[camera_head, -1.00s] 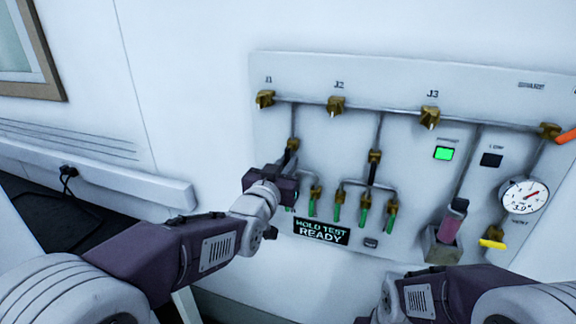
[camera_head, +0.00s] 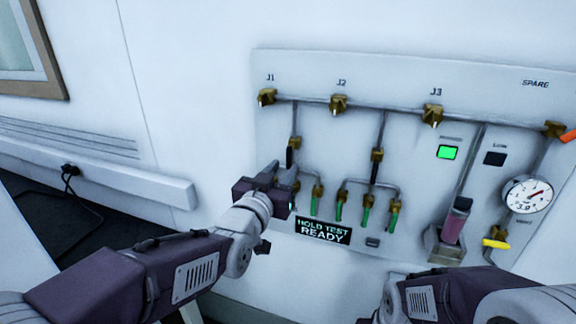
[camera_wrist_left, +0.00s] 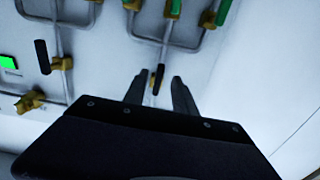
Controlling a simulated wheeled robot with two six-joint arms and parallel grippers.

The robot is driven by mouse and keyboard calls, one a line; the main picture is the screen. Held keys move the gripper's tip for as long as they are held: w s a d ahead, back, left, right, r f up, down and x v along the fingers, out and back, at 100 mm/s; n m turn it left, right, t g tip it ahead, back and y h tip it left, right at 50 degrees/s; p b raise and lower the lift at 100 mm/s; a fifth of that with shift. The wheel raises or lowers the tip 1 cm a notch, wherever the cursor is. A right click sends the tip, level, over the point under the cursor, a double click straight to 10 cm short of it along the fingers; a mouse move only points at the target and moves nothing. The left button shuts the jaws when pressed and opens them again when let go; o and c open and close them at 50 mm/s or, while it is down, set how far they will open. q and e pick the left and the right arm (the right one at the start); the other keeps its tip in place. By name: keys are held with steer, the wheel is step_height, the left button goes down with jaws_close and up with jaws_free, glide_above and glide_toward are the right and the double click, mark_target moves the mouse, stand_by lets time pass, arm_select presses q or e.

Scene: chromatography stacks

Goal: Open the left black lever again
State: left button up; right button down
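The left black lever (camera_head: 290,157) hangs down along its pipe under J1, below a brass valve body (camera_head: 295,142). My left gripper (camera_head: 281,178) is just below and in front of it in the head view. In the left wrist view, which shows the panel upside down, the lever (camera_wrist_left: 158,75) appears between and slightly beyond the spread fingertips of my left gripper (camera_wrist_left: 158,84). The fingers are open with gaps on both sides, holding nothing. My right arm shows at the lower right of the head view, its gripper out of sight.
A second black lever (camera_head: 373,173) hangs under J2. Several green-handled valves (camera_head: 340,211) sit to the right of my left gripper. A sign (camera_head: 323,230) reads "HOLD TEST READY". A green light (camera_head: 447,152), a gauge (camera_head: 527,194) and a yellow handle (camera_head: 496,243) are farther right.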

arm_select(q)
steer(key=v, duration=0.4)
steer(key=shift+s+a, duration=0.1)
steer(key=shift+s, duration=0.25)
steer(key=w+a+r+n+y+p, duration=0.1)
steer(key=w+a+r+y+p, duration=0.1)
steer(key=a+p, duration=0.3)
steer(key=s+a+f+n+g+y+p, duration=0.25)
steer(key=a+f+g+p, duration=0.35)
steer(key=f, duration=0.7)
steer(key=s+a+f+g, duration=0.1)
steer(key=s+f+g, duration=0.4)
steer(key=s, duration=0.4)
steer(key=s+a+f+g+b, duration=0.1)
steer(key=s+f+g, duration=0.4)
steer(key=s+f, duration=0.2)
steer(key=shift+s+a+y, duration=0.3)
steer(key=shift+s+y, duration=0.15)
steer(key=shift+s, duration=0.6)
